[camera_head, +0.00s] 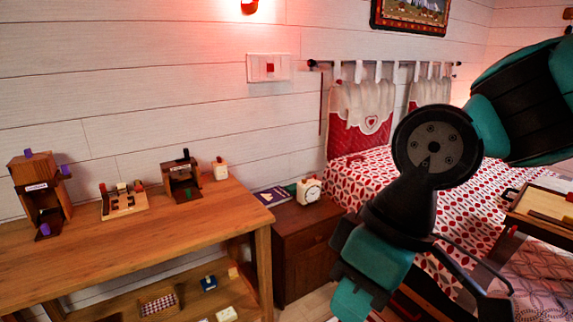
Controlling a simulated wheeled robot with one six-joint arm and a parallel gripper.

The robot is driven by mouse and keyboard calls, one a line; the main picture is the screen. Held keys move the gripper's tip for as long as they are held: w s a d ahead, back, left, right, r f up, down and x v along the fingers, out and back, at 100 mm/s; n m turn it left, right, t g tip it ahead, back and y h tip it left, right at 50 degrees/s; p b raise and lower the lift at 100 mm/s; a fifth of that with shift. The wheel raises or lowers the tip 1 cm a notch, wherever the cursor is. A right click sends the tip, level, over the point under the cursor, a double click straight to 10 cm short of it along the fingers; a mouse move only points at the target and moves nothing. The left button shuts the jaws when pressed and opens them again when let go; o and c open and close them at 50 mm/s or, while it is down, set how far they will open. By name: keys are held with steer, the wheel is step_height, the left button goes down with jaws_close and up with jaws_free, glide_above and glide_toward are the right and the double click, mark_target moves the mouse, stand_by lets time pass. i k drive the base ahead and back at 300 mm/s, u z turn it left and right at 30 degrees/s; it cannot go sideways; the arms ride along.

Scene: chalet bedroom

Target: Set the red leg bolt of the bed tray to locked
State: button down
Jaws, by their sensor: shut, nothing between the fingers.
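The wooden bed tray (543,211) is on the bed at the right edge, cut off by the frame. A small red piece (513,231) shows at its near left corner; I cannot tell whether it is the leg bolt or how it is set. Another red piece (569,196) shows on the tray's right part. My arm crosses the right half of the view and hides part of the bed. My gripper (494,298), black with thin bars, is low at the right, below and left of the tray, partly cut off. It is shut and empty.
The bed (365,165) has a red-and-white cover. A dark nightstand (305,250) holds a clock (309,191) and a book (272,196). The wooden table (150,232) at left carries several small wooden devices. A little floor shows between nightstand and arm.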

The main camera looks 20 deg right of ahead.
mark_target(513, 229)
steer(key=z, duration=1)
steer(key=i, duration=1)
steer(key=z, duration=0.9)
